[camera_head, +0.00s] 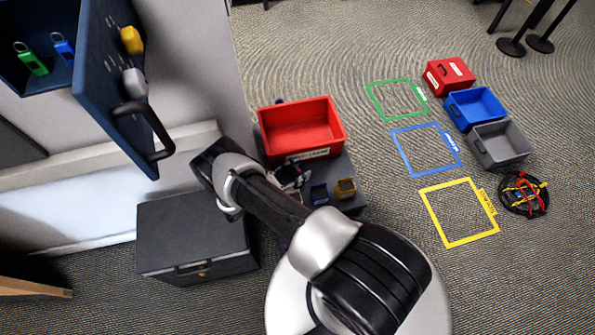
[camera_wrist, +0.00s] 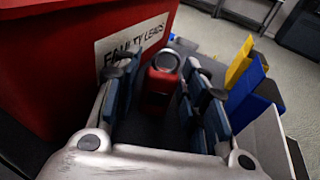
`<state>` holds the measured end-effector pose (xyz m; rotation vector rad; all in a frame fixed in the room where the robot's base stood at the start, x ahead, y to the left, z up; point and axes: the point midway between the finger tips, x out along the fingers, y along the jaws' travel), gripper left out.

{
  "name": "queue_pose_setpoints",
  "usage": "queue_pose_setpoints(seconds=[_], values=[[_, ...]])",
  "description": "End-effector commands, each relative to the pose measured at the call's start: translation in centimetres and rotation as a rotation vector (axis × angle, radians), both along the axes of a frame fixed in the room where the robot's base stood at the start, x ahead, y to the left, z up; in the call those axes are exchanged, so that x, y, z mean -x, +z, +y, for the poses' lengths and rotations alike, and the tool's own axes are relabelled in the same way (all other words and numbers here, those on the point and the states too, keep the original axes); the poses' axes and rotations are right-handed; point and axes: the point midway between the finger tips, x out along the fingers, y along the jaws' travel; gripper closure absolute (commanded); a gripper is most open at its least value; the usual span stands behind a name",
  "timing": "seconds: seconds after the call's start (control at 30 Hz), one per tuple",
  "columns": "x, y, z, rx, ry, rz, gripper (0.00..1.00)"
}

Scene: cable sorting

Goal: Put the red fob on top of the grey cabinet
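The red fob (camera_wrist: 162,88) stands between the fingers of my gripper (camera_wrist: 160,70) in the wrist view, with a metal ring at its top. The fingers are apart, with a narrow gap visible on each side of the fob. In the head view my gripper (camera_head: 290,178) is low, just in front of the red bin, and my arm hides the fob. A dark grey box-like cabinet (camera_head: 190,228) with a front handle stands on the floor left of my arm. Its flat top is bare.
The red bin (camera_head: 302,127), labelled "FAULTY LEADS", is close beside my gripper. Blue (camera_head: 319,193) and yellow (camera_head: 345,187) holders stand to the right. An open blue cabinet door (camera_head: 115,95) juts out at upper left. Coloured floor outlines and small bins lie farther right.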

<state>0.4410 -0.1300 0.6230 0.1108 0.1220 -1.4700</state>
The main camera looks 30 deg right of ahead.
Motion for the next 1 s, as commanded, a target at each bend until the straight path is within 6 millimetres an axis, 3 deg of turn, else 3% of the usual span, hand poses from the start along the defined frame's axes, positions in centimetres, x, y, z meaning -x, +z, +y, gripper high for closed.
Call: queue_pose_setpoints(seconds=[0.43, 1.0], values=[[0.0, 0.5, 0.1, 0.000, 0.001, 0.001, 0.55], [1.0, 2.0, 10.6, 0.000, 0.004, -0.001, 0.55]])
